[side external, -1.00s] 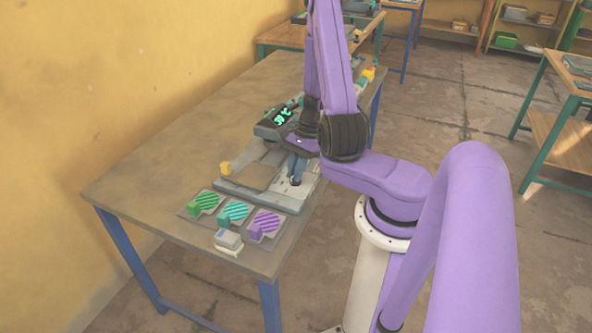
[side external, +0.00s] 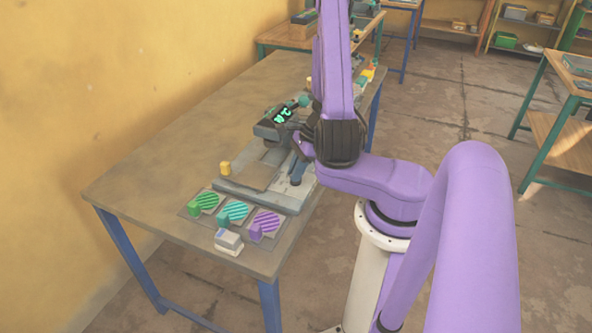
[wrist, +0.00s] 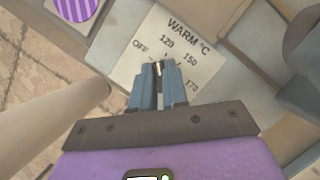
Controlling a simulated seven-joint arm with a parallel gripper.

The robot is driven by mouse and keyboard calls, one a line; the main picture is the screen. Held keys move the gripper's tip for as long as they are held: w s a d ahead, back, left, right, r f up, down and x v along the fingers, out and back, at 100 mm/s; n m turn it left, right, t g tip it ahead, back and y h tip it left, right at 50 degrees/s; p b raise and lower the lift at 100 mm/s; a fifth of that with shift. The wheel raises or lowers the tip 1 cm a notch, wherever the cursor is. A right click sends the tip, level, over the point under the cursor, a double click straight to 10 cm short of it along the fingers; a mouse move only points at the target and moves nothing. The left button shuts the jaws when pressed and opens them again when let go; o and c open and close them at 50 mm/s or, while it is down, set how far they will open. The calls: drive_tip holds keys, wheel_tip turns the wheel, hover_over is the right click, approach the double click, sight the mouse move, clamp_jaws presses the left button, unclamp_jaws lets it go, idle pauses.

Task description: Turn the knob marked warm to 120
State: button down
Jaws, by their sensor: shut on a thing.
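The warm knob (wrist: 159,69) stands on a pale dial plate (wrist: 140,52) printed WARM °C, with OFF, 120, 150 and 170 around it. My gripper (wrist: 159,72) is shut on the knob, its two blue-grey fingers on either side. The fingers hide most of the knob, so I cannot tell exactly which mark it points to. In the side view the press (side external: 262,176) sits on the table, and my arm partly covers its right side.
A dark display unit (side external: 270,130) with lit green characters stands behind the press. Green, teal and purple striped pads (side external: 235,211) lie in front, with a small grey-white box (side external: 228,242). The table's (side external: 150,180) left part is clear.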

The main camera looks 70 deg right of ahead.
drive_tip(key=shift+m+t+h, duration=0.5)
drive_tip(key=shift+m+h, duration=0.2)
drive_tip(key=shift+m, duration=1.2)
drive_tip(key=c, duration=1.1)
unclamp_jaws()
drive_tip(key=shift+c, duration=0.2)
drive_tip(key=v, duration=1.7)
drive_tip(key=shift+r, duration=0.25)
drive_tip(key=shift+a, duration=0.1)
